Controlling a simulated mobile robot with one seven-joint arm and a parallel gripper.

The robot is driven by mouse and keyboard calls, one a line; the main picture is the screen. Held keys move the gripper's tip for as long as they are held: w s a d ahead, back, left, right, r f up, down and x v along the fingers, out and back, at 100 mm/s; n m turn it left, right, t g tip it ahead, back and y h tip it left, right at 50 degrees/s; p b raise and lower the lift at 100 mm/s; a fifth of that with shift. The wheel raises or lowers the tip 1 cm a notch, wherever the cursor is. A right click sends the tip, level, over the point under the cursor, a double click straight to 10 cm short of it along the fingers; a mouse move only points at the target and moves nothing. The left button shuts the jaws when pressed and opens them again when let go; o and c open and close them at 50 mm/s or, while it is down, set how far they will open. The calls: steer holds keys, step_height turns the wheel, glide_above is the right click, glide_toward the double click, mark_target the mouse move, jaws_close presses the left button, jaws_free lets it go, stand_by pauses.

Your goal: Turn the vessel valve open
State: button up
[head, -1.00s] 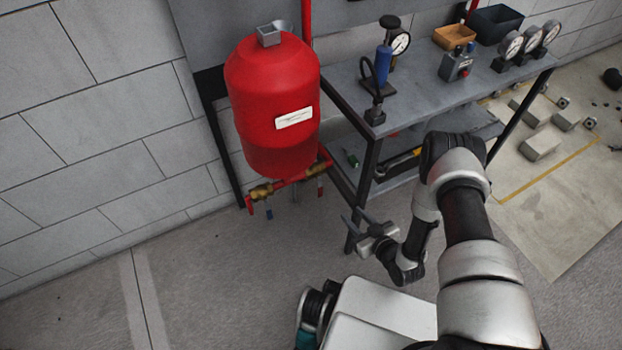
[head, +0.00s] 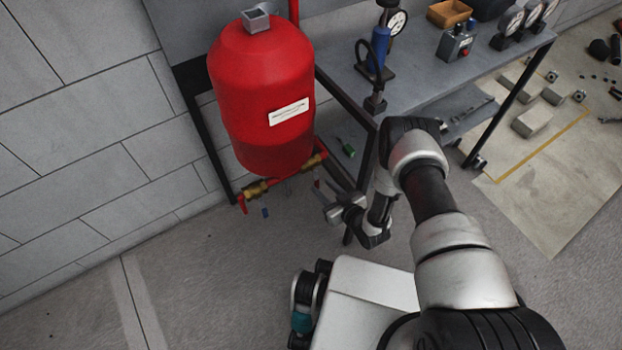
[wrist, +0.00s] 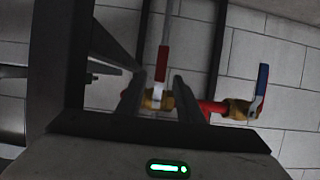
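The red vessel (head: 262,95) hangs by the wall, with a red pipe and two brass valves below it. The left valve (head: 255,190) has a red handle hanging down; the right valve (head: 316,161) is nearest my gripper (head: 326,203). I cannot tell which one is the vessel valve. In the wrist view, my gripper (wrist: 160,88) is open, its two dark fingers apart. A brass valve (wrist: 153,100) with a red handle (wrist: 162,64) shows between and beyond them; contact is not visible. The other valve (wrist: 238,109), with a red-and-blue handle (wrist: 262,88), is to the right.
A grey workbench (head: 420,80) with gauges, a blue cylinder (head: 380,48) and a control box (head: 455,45) stands right of the vessel. Its dark frame legs are close to my gripper. The floor (head: 190,285) at lower left is clear.

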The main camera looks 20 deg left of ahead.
steer(key=b+x, duration=0.2)
steer(key=x, duration=0.6)
steer(key=shift+w+a+f, duration=0.2)
steer(key=shift+a, duration=0.1)
jaws_close()
